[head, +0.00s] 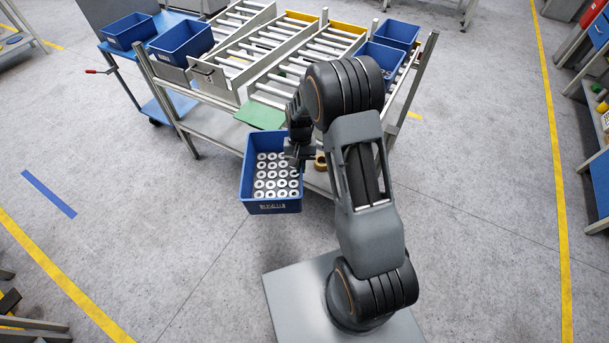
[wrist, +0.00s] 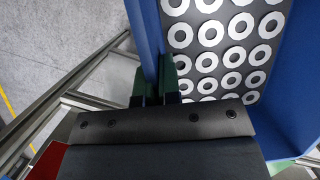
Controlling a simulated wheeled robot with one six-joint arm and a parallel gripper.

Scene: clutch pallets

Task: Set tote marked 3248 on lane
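A blue tote (head: 246,181) with rows of pale rings inside hangs at the front edge of the roller rack. A marking shows on its near wall, too small to read. My gripper (head: 297,152) is at the tote's right wall. In the wrist view, the green fingers (wrist: 157,86) sit either side of the blue tote wall (wrist: 149,35), shut on it; the rings show to the right. The sloped roller lanes (head: 325,48) lie behind the tote. Which lane is meant cannot be told. My arm hides part of the rack's right side.
Two more, including a blue tote (head: 396,33), sit at the rack's right. A green sheet (head: 261,115) lies at the lane's near end.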

